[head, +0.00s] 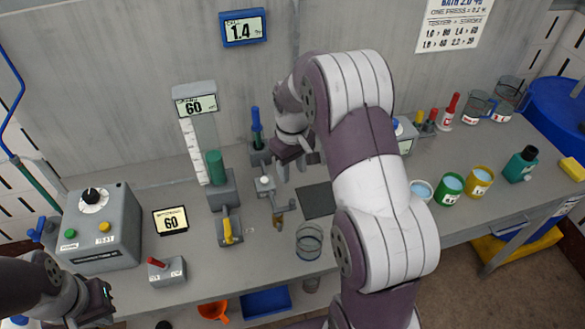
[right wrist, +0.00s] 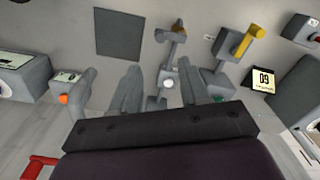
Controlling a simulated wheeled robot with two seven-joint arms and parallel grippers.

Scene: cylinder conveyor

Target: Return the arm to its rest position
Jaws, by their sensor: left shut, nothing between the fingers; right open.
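My right arm reaches across the middle of the head view, and its gripper (head: 290,160) hangs over the back of the bench, left of the arm links. In the right wrist view the right gripper (right wrist: 160,68) has its two fingers apart. A grey fixture with a white round knob (right wrist: 168,83) shows between and beyond them; I cannot tell whether they touch it. No object is held. My left gripper (head: 100,303) is low at the left edge of the head view, in front of the bench, shut and empty. Its fingertips are small and hard to make out.
The grey control box (head: 100,228), a small display (head: 171,220) and a red-lever box (head: 166,271) stand left. A clear beaker (head: 309,241) is near the front edge by a dark square pad (head: 316,200). Green (head: 449,189) and yellow (head: 479,182) cups stand right.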

